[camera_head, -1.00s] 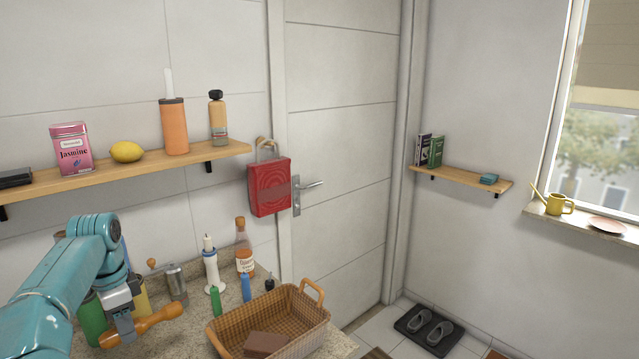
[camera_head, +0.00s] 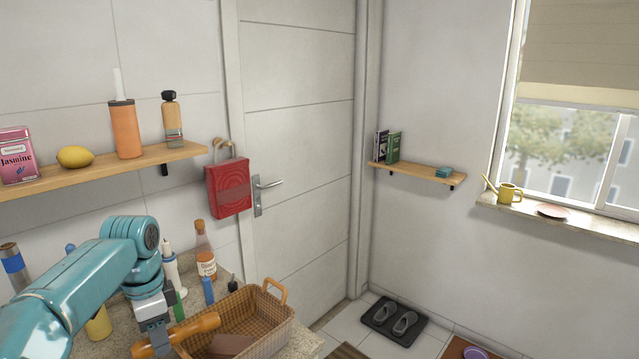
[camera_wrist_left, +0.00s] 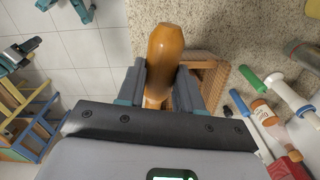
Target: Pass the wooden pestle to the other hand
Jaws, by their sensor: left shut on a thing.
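The wooden pestle (camera_head: 200,326) is orange-brown and lies roughly level across my left gripper (camera_head: 158,335). The left gripper is shut on it, above the near left side of the wicker basket. In the left wrist view, the pestle (camera_wrist_left: 166,45) sits between the two fingers of the left gripper (camera_wrist_left: 163,82), with its rounded end pointing away from the palm. Part of the pestle is hidden by the fingers.
A wall shelf (camera_head: 120,171) is above. The space right of the basket is open floor.

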